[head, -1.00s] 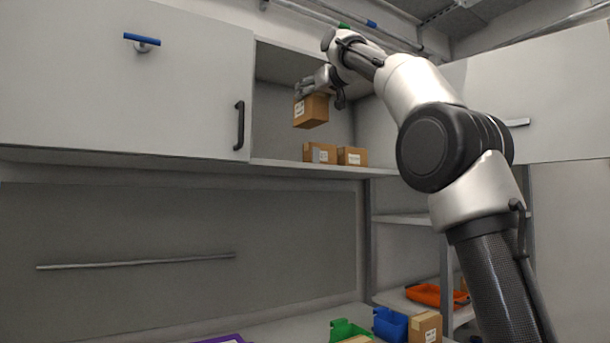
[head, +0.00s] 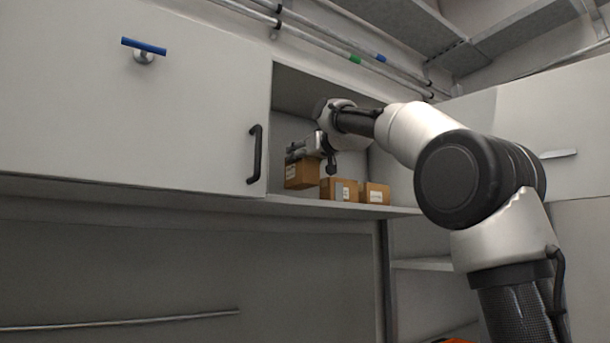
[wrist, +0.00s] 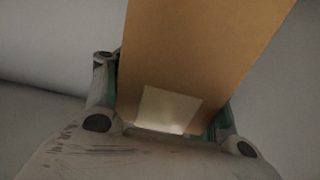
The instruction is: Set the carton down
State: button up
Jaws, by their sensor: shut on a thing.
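A brown carton (head: 301,175) with a white label is held in my gripper (head: 303,156) inside the open cupboard bay. My gripper is shut on it from above. In the head view the carton hangs just above the cupboard shelf (head: 300,203), left of two other cartons; whether its base touches the shelf I cannot tell. In the wrist view the carton (wrist: 200,50) fills the middle, with a pale label (wrist: 168,108) near the fingers, and my gripper (wrist: 165,125) has a finger on either side of it.
Two brown cartons, one (head: 340,190) beside the held one and another (head: 375,193) farther right, stand on the same shelf. A closed white cupboard door (head: 130,90) with a black handle (head: 255,154) bounds the bay on the left. Pipes (head: 330,40) run above.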

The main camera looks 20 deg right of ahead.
aim_at(302, 187)
jog(key=shift+f, duration=2.15)
jog(key=o, duration=1.3)
jog(key=shift+f, duration=0.1)
